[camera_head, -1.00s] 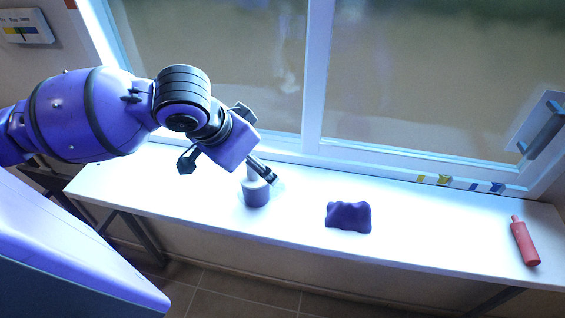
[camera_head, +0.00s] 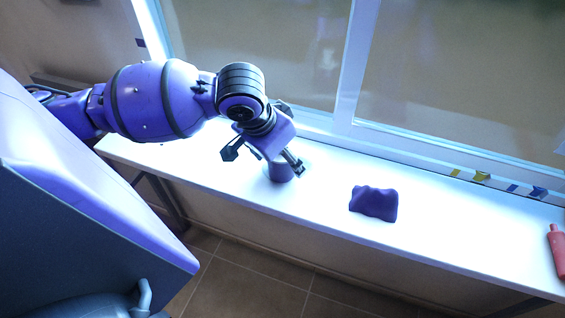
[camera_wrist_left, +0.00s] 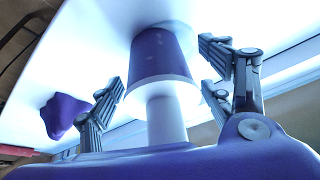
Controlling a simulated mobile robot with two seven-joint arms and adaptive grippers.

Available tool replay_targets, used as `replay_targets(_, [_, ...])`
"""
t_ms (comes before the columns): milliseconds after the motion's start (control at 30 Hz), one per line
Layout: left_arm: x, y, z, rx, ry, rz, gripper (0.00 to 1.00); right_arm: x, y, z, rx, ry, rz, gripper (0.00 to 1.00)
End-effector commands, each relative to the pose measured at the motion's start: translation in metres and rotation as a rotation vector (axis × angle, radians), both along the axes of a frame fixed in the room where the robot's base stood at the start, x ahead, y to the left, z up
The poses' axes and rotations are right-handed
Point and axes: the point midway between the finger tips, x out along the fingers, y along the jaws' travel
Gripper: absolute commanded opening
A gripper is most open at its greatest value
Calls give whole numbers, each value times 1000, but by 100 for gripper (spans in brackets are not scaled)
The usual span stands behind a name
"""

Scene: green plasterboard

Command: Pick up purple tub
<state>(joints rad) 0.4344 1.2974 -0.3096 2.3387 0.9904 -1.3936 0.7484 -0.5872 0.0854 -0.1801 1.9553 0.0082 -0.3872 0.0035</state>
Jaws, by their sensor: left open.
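The purple tub (camera_head: 280,172) stands upright on the white counter below the window. In the left wrist view the tub (camera_wrist_left: 160,56) has a purple tapered body, a pale rim and a narrower white cylinder on the side towards me. My left gripper (camera_head: 262,158) is open above and beside the tub, and its arm hides the tub's upper part in the head view. In the wrist view its fingers (camera_wrist_left: 165,85) are spread on both sides of the tub, with gaps visible. Nothing is gripped. My right gripper is not in view.
A lumpy purple object (camera_head: 373,204) lies on the counter (camera_head: 440,230) to the right of the tub. A red bottle (camera_head: 557,250) lies at the far right. Small yellow and blue items (camera_head: 483,176) sit along the window sill. The counter between these things is clear.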

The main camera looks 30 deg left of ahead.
Motion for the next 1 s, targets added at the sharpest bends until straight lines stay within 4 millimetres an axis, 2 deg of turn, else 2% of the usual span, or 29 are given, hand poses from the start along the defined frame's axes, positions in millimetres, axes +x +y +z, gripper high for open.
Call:
replay_targets(67, [0,0,1,0,-2,0,73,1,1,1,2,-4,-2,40])
replay_targets(467, [0,0,1,0,-1,0,22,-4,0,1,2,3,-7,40])
replay_targets(767, [0,0,3,0,-3,0,21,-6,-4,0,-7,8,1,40])
replay_targets(867, [0,2,9,0,-5,2,21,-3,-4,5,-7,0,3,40])
replay_targets(1000, [-1,5,27,0,-13,3,21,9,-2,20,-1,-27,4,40])
